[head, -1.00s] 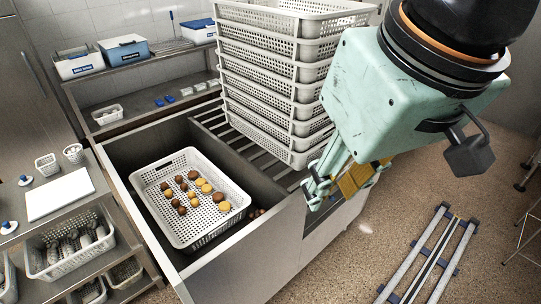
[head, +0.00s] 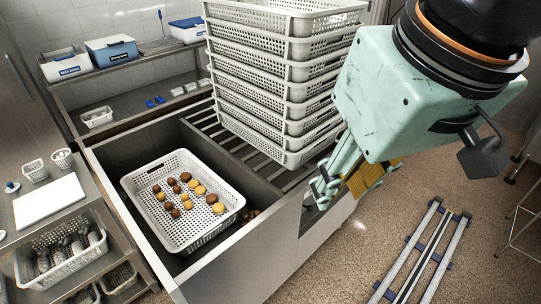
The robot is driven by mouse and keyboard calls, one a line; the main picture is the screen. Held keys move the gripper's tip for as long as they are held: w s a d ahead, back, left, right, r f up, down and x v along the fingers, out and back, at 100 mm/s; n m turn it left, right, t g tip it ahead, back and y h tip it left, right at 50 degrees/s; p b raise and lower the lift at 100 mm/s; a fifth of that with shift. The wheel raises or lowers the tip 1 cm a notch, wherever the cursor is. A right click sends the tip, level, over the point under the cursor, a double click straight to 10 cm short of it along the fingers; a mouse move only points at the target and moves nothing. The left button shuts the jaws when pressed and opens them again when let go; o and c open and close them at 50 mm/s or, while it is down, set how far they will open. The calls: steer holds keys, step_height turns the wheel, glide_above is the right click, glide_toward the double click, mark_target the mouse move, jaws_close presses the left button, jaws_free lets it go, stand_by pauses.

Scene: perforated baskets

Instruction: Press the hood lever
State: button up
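My gripper (head: 338,187), pale green with a large scuffed housing, hangs at the right of the head view. Its linkages and a yellow-brown block point down and left, over the right side of a steel counter unit. The fingertips overlap and are partly hidden, so I cannot tell whether they are open or shut. I see nothing held between them. I cannot make out a hood lever anywhere in this view.
A stack of white perforated baskets (head: 285,75) stands on the slatted counter just left of my gripper. A white basket (head: 218,221) with brown and yellow round items sits in the open steel bay (head: 110,165). A metal rail frame (head: 417,252) lies on the right floor.

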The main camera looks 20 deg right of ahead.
steer(key=c, duration=0.6)
steer(key=shift+w, duration=0.25)
jaws_close()
steer(key=w+d+f+m+g+y, duration=0.1)
steer(key=w+d+f+m, duration=0.15)
steer(key=w, duration=0.45)
steer(key=w+d+f+m+g+y, duration=0.1)
steer(key=w+f+m, duration=0.1)
steer(key=w+m, duration=0.35)
steer(key=w+d+f+m+g+y, duration=0.1)
steer(key=w+f+m, duration=0.15)
steer(key=w, duration=0.55)
steer(key=w+d+f+m+y, duration=0.1)
steer(key=w+d+f+m, duration=0.5)
steer(key=w+d+f, duration=0.4)
steer(key=w+d+f+m+y, duration=0.1)
steer(key=d+f+m, duration=0.3)
steer(key=f, duration=0.6)
steer(key=w+d+f+m+t+y, duration=0.1)
steer(key=w+d+f+m, duration=0.2)
steer(key=d+f, duration=0.4)
steer(key=w+d+f+m+y, duration=0.1)
steer(key=w+d+f+m, duration=0.2)
steer(key=f, duration=1.1)
steer(key=d+m, duration=0.3)
steer(key=shift+d+t, duration=0.3)
steer(key=shift+t, duration=0.1)
